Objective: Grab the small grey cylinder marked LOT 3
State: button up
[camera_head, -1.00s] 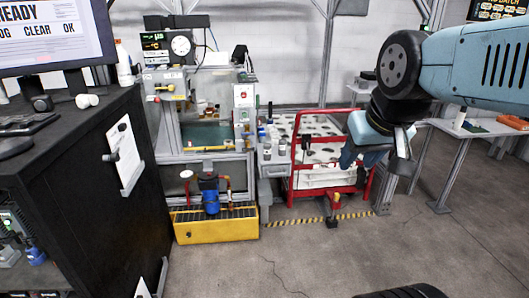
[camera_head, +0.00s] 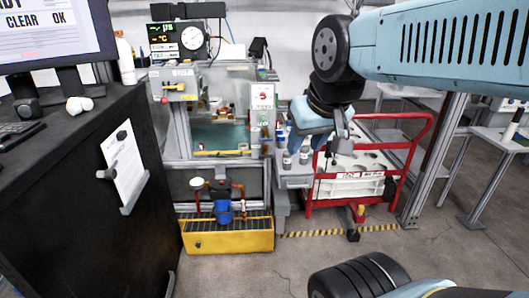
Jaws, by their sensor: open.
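Several small grey and white cylinders (camera_head: 287,161) stand on a grey side shelf (camera_head: 293,182) at the right of the machine. Their markings are too small to read, so I cannot tell which is LOT 3. My gripper (camera_head: 319,146) hangs from the blue arm at the upper right, pointing down, open, with nothing seen between its fingers. In the picture it is just above and right of the cylinders and overlaps part of the shelf area. It may hide some of them. I cannot tell how far it is from them in depth.
The machine with a tank (camera_head: 218,138) stands left of the shelf, above a yellow tray (camera_head: 228,237). A red-framed cart (camera_head: 412,155) stands right of the shelf. A black cabinet (camera_head: 75,205) fills the left. Floor in front is open.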

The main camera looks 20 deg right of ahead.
aim_at(287, 159)
jog(key=z, duration=0.2)
jog(key=i, duration=0.95)
jog(key=z, duration=0.7)
jog(key=k, duration=0.85)
jog(key=z, duration=0.2)
jog(key=i, duration=0.9)
jog(key=u, duration=0.1)
